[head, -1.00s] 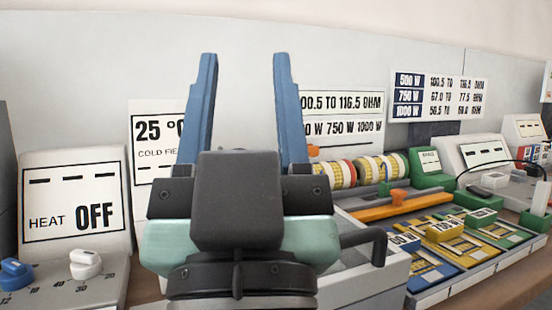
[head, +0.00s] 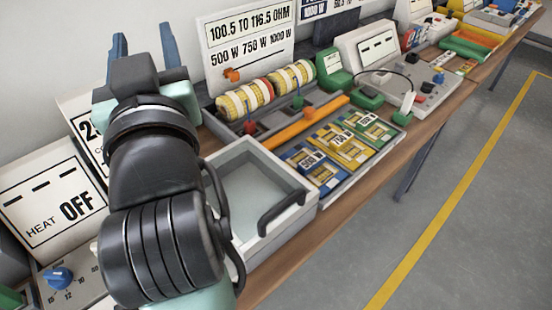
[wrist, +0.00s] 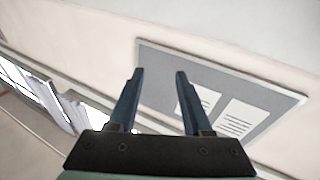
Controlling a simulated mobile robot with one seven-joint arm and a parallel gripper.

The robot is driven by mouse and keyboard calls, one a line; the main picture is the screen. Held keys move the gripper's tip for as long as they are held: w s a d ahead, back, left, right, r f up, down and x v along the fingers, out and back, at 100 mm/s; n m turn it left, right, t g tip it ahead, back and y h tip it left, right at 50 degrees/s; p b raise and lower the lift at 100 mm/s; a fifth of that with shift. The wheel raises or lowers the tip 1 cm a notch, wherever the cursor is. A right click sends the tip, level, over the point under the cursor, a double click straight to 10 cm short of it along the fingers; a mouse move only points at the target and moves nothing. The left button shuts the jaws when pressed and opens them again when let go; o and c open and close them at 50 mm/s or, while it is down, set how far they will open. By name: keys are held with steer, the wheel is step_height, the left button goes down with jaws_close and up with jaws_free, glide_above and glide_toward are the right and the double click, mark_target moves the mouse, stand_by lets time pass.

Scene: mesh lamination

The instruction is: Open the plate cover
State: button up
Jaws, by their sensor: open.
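The likely plate cover is the pale top of a white box (head: 228,246), with a greyish flat panel (head: 250,185) inside a light rim. A dark bar handle (head: 282,212) is on its front right side. I cannot tell for certain whether this panel is the cover or the plate under it. My gripper (head: 142,40) is at the upper left of the head view, pointing up and away from the box, clear of the handle. Its two blue fingers are apart and empty, as the wrist view (wrist: 160,74) also shows. My arm hides the box's left side.
A heat panel reading OFF (head: 65,200) with a blue knob (head: 58,278) is at left. Right of the box are an orange bar (head: 306,122), colored cards (head: 345,150) and wire spools (head: 245,98). Open floor (head: 450,190) lies right of the bench. The wrist view shows a wall board (wrist: 240,95).

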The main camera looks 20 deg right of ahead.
steer(key=w+g+h+p, duration=0.1)
steer(key=w+g+p, duration=0.1)
steer(key=p, duration=0.3)
steer(key=n+g+h+p, duration=0.8)
steer(key=n+h, duration=0.3)
steer(key=n, duration=0.3)
glide_toward(277, 214)
steer(key=p+x, duration=0.1)
steer(key=x, duration=1.1)
steer(key=shift+w+d+p, duration=0.2)
steer(key=shift+p, duration=0.1)
jaws_close()
